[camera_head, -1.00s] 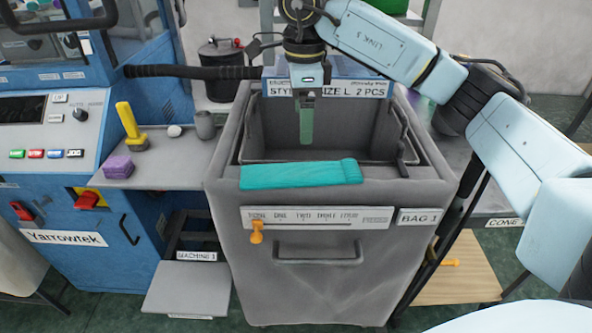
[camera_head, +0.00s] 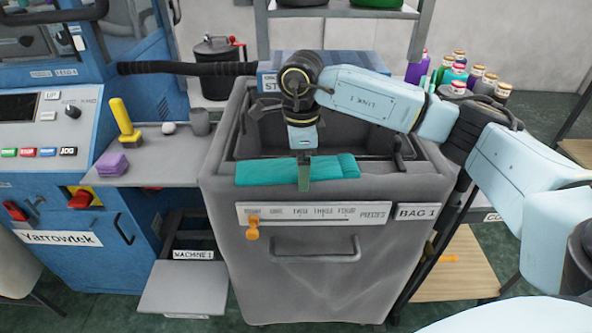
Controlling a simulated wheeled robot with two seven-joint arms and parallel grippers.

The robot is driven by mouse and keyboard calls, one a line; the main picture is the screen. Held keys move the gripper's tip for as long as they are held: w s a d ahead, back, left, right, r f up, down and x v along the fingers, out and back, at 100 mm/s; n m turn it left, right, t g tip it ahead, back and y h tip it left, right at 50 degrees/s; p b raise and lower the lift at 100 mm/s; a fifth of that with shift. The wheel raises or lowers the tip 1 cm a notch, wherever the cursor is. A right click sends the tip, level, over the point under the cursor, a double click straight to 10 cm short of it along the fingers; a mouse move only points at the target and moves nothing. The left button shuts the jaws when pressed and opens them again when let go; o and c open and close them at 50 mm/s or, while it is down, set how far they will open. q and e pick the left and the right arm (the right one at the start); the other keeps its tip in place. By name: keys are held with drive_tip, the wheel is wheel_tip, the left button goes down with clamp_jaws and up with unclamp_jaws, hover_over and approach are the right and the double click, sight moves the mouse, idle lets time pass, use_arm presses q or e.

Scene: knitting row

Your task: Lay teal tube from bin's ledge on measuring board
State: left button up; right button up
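The teal tube (camera_head: 262,172) lies flat along the front ledge of the grey bin labelled BAG 1 (camera_head: 222,205), with a folded or rolled part at its right end. My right gripper (camera_head: 304,178), on the arm from the right, points down at the middle of the tube. My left gripper is not in view. I cannot make out a measuring board.
A blue machine (camera_head: 60,215) stands left. Its side shelf (camera_head: 165,165) holds a yellow tool (camera_head: 125,122), a purple block (camera_head: 111,164) and a grey cup (camera_head: 200,122). Several yarn cones (camera_head: 475,80) stand behind my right arm. A low wooden shelf (camera_head: 465,270) is right of the bin.

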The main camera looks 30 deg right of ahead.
drive_tip(key=c, duration=1.1)
